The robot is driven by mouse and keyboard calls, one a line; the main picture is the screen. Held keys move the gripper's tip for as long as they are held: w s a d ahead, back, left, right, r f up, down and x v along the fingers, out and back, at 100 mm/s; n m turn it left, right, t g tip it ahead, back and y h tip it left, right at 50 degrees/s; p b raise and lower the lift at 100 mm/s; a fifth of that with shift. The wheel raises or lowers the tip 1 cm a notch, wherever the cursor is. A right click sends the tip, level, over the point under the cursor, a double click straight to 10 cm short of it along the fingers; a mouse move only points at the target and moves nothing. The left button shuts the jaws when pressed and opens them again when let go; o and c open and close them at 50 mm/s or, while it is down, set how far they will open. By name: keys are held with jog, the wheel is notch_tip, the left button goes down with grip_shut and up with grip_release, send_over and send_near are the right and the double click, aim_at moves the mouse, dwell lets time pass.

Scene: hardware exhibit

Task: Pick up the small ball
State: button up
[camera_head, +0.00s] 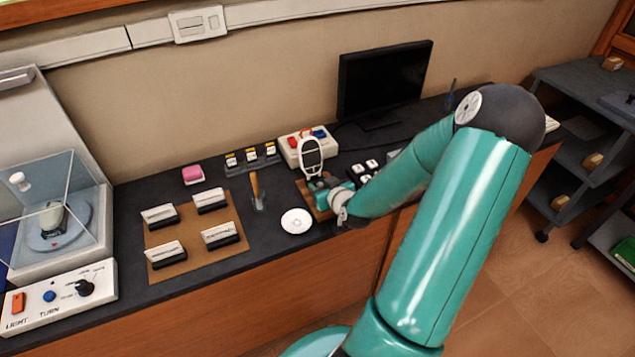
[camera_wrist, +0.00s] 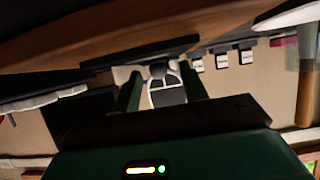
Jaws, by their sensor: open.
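My gripper (camera_head: 326,190) is low over the desk, at a small wooden stand (camera_head: 306,194) with a white-framed oval device (camera_head: 311,155) behind it. In the wrist view its two dark green fingers (camera_wrist: 161,84) are apart. A small grey rounded thing (camera_wrist: 158,70) shows between them, in front of the white-framed device (camera_wrist: 168,95); it may be the small ball, but it is too dark to be sure. No contact with the fingers can be made out. In the head view my gripper and arm hide this spot, and no ball is clear there.
A white disc (camera_head: 296,221) and a wooden-handled tool (camera_head: 257,191) lie left of my gripper. A brown board (camera_head: 194,237) holds several card holders. A red-buttoned box (camera_head: 307,146) and a monitor (camera_head: 384,82) stand behind. The desk's front edge is close to my arm.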

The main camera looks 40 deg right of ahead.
jog(key=shift+w+d+f, duration=0.15)
grip_shut()
jog(key=shift+r, duration=0.2)
dwell(0.3)
